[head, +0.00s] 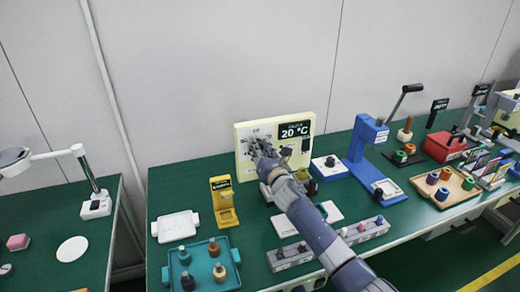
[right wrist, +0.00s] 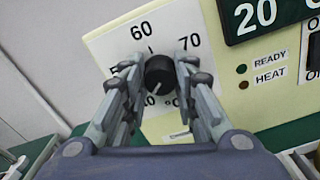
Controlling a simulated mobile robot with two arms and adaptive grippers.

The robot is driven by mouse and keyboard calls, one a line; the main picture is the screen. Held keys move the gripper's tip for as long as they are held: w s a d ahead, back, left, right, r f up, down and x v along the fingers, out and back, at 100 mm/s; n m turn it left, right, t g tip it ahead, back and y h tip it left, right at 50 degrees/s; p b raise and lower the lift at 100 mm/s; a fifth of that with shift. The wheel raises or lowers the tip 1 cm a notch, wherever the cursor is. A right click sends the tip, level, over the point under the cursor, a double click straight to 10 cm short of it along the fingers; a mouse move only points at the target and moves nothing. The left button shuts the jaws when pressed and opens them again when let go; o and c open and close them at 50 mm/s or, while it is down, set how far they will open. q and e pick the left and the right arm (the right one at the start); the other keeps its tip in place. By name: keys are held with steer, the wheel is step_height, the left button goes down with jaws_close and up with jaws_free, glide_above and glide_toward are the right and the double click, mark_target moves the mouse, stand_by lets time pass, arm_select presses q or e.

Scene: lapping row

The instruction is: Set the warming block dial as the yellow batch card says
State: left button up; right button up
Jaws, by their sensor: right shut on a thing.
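The cream warming block (head: 243,166) stands at the back of the green table, its display (head: 295,130) reading 20 °C. In the right wrist view its black dial (right wrist: 158,70) sits on a white scale plate (right wrist: 112,45); 60 and 70 are legible, other numbers are partly covered. The dial's pale pointer mark slants toward the lower left. My right gripper (right wrist: 159,72) is closed around the dial, a finger on each side; in the head view my arm hides the dial. Small coloured cards (head: 481,160) stand in a rack at the right; their writing is unreadable. My left gripper is not in view.
READY (right wrist: 241,69) and HEAT (right wrist: 243,85) lamps look dark. A blue lever press (head: 362,145) stands right of the block, a yellow stand (head: 223,203) left. A teal tray (head: 207,282) and a grey rack (head: 294,256) lie in front.

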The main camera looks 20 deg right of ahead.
steer(key=n, duration=0.6)
steer(key=n+p, duration=0.1)
steer(key=n, duration=0.6)
steer(key=n+p, duration=0.1)
steer(key=n, duration=0.5)
steer(key=shift+a+f+n, duration=0.2)
steer(key=shift+f+n, duration=0.05)
steer(key=shift+n, duration=0.05)
stand_by(2.9)
stand_by(0.4)
